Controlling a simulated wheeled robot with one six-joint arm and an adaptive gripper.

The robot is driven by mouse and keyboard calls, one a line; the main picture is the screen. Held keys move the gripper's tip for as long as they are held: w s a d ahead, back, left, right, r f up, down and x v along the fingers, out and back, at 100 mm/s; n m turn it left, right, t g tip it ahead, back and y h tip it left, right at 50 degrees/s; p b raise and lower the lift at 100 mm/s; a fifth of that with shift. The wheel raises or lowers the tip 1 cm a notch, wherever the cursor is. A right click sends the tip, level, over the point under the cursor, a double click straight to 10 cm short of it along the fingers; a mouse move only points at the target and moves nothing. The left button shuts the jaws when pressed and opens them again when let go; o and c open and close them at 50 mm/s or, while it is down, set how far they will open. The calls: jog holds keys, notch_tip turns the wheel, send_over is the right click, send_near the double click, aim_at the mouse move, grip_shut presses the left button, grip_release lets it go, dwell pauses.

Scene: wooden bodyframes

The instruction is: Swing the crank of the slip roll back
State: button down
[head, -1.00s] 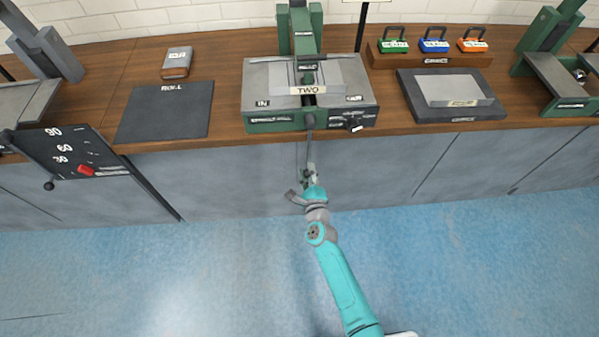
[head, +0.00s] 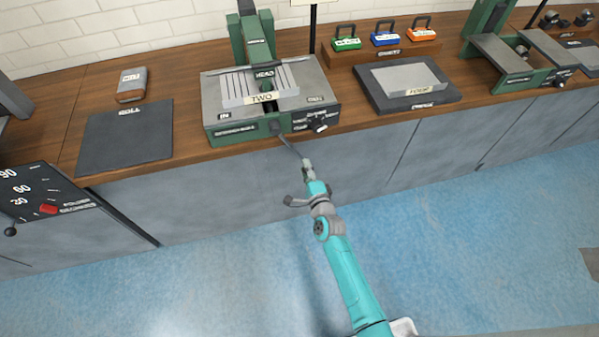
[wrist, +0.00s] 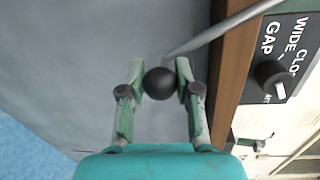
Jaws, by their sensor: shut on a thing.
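The slip roll (head: 215,115) is the green and grey machine on the bench, marked IN at its front left. Its crank (head: 289,146) is a thin grey bar that slants down and right from the front face, out over the bench edge. A black ball knob (wrist: 160,84) ends the crank in the wrist view. My gripper (head: 306,164) is shut on this knob, one finger on each side; it also shows in the wrist view (wrist: 160,73). A grey sheet with dark lines and a TWO label (head: 280,80) lies on top of the machine.
A gap knob (head: 319,124) sits on the front face, right of the crank. A dark mat (head: 125,140) and a small box (head: 132,84) are left, a FOUR plate on a tray (head: 450,97) right.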

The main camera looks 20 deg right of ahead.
jog(key=d+r+n, duration=0.4)
jog(key=d+r, duration=0.1)
jog(key=d, duration=0.1)
jog(key=shift+d+h, duration=0.15)
jog(key=shift+h, duration=0.25)
dwell(0.5)
jog(key=shift+r, duration=0.1)
dwell(0.3)
jog(key=c, duration=0.8)
grip_release()
jog(key=shift+s, duration=0.1)
jog(key=s+r, duration=0.1)
jog(key=s, duration=1.1)
jog(key=shift+a, duration=0.3)
jog(key=shift+r, duration=0.1)
